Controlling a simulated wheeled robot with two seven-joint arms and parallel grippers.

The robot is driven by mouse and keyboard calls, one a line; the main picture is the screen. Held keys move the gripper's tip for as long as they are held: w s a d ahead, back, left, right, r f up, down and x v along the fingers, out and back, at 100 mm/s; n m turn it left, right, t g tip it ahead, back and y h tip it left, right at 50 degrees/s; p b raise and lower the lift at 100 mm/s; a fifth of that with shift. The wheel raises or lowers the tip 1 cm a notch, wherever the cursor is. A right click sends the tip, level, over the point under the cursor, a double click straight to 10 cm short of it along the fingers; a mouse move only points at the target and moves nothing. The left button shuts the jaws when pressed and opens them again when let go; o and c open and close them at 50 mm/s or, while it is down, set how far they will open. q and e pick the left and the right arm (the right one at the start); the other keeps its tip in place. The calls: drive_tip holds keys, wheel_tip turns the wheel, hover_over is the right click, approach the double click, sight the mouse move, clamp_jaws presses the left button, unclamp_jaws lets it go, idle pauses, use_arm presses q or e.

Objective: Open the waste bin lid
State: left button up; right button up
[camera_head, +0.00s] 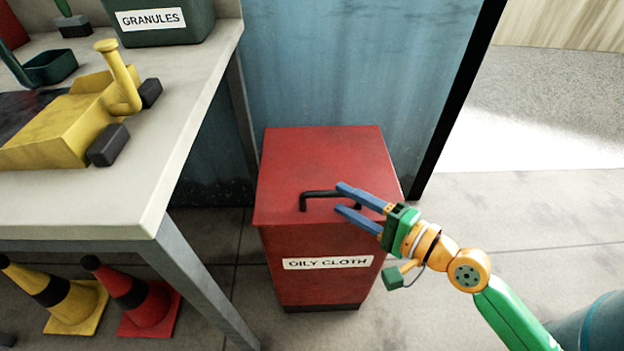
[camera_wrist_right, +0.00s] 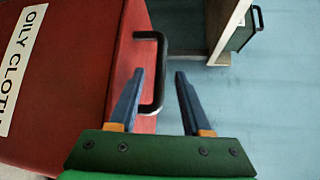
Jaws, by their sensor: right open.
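The red waste bin (camera_head: 290,165), labelled OILY CLOTH, stands on the floor with its lid (camera_head: 350,150) shut flat. A black bar handle (camera_head: 318,193) is on the lid near its front edge. My right gripper (camera_head: 340,197) comes in from the right, open and empty, its blue fingers at the right end of the handle. In the right wrist view the handle (camera_wrist_right: 160,60) appears beside and partly between the spread fingers (camera_wrist_right: 159,72). I cannot tell whether a finger touches it. My left gripper is not in view.
A workbench (camera_head: 180,130) stands left of the bin, carrying a yellow tray-like object (camera_head: 50,130) and a green GRANULES container (camera_head: 165,30). Cones (camera_head: 145,305) sit under it. A blue panel (camera_head: 350,60) stands behind the bin.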

sight(328, 192)
drive_tip(key=x, duration=0.7)
clamp_jaws()
idle(1.2)
